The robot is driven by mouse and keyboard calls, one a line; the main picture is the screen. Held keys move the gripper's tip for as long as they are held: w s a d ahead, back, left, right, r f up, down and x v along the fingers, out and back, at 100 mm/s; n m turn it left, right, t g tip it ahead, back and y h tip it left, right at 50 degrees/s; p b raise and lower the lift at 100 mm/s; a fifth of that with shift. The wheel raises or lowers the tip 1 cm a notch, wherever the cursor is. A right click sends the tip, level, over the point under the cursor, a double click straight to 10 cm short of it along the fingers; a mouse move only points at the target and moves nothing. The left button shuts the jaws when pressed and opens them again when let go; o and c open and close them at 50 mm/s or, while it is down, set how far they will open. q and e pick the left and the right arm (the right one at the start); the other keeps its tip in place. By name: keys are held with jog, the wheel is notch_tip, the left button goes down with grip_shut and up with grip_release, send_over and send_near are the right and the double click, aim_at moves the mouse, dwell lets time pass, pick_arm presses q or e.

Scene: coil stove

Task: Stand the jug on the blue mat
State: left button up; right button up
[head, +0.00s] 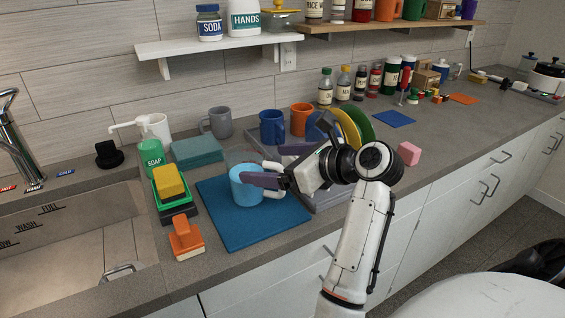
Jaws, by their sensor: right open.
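A light blue jug (246,190) stands upright on the blue mat (235,229), near the middle of the mat. The mat lies flat on the grey counter, to the right of the sink. My right gripper (262,166) is open at the right side of the jug, with its purple fingers spread. One finger crosses in front of the jug's upper part and the other is farther back. The jug's handle side is partly hidden by the gripper; I cannot tell whether a finger touches it. My left gripper is not in view.
A grey tray (321,193) with mugs and plates is right behind my gripper. A green caddy with sponges (173,192) and an orange brush (186,238) are left of the mat. A smaller blue mat (395,118) lies farther right. The sink is at left.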

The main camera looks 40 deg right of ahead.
jog(key=v, duration=0.3)
jog(key=shift+s+r, duration=0.1)
jog(key=shift+s, duration=0.2)
dwell(0.3)
